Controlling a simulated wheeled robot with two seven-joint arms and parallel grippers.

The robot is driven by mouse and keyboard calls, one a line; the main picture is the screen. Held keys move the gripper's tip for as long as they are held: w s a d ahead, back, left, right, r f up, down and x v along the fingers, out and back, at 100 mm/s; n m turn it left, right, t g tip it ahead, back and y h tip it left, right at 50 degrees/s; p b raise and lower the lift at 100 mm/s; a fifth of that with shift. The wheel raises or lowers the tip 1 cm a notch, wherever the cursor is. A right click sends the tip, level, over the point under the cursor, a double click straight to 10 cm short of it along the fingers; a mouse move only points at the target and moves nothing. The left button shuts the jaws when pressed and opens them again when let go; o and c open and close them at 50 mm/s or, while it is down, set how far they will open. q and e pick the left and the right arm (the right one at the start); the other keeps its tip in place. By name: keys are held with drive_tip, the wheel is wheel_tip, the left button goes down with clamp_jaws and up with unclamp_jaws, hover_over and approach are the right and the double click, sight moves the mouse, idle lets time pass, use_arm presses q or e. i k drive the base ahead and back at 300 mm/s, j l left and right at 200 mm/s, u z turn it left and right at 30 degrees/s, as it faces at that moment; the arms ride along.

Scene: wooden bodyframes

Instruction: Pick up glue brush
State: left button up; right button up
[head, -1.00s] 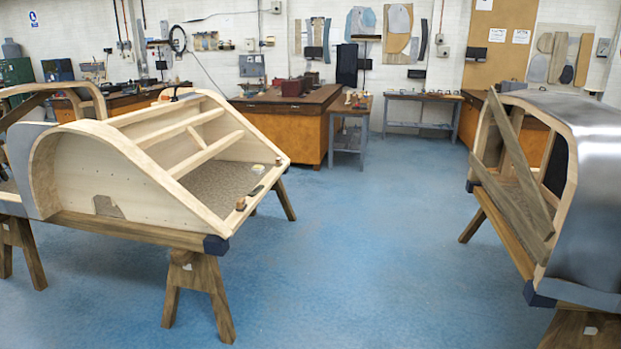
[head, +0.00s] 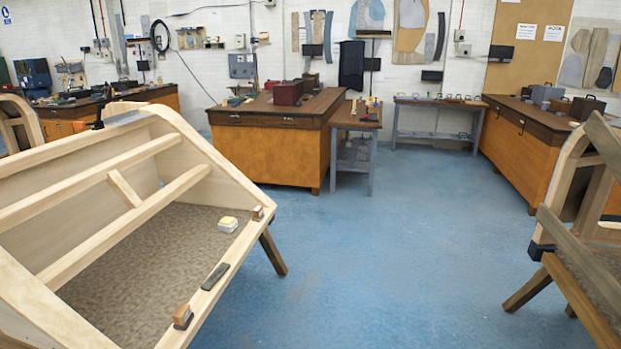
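I cannot make out a glue brush for certain in the head view. Small items lie on the front rail of the wooden bodyframe (head: 120,190) at the left: a brown wooden block-like item (head: 183,316), a dark flat item (head: 215,276) and a small brown block (head: 257,213). A pale yellow and white item (head: 228,224) lies on the frame's floor near the rail. Several small objects, too small to name, stand on the small side table (head: 358,122) in the middle back. Neither of my grippers is in view.
A wooden workbench (head: 270,150) with a dark red box (head: 288,93) stands in the middle back. A grey metal table (head: 437,102) stands against the wall. Another bench (head: 525,145) and a second bodyframe (head: 580,200) are at the right. The blue floor (head: 400,240) between is clear.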

sight(258, 215)
drive_tip(key=i, duration=2.65)
drive_tip(key=i+u, duration=0.2)
drive_tip(key=i, duration=0.2)
drive_tip(key=i+l+u, duration=0.25)
drive_tip(key=i+j, duration=0.1)
